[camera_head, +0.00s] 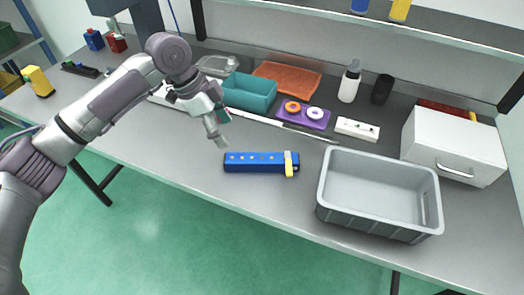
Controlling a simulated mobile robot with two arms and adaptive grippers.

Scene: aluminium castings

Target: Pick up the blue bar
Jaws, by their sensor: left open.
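The blue bar (250,161) lies flat on the grey workbench, with a row of small pale dots along it. A yellow strap-like piece (289,164) crosses its right end. My left gripper (221,138) is above the bench, just up and left of the bar's left end in the head view. It is open and apart from the bar, with nothing seen between its fingers. My right gripper is not in view.
An empty grey crate (436,204) stands right of the bar. Behind are a teal bin (250,92), an orange tray (288,76), a purple holder (306,118), a white power strip (357,129) and a white drawer box (455,145). The bench left of the bar is clear.

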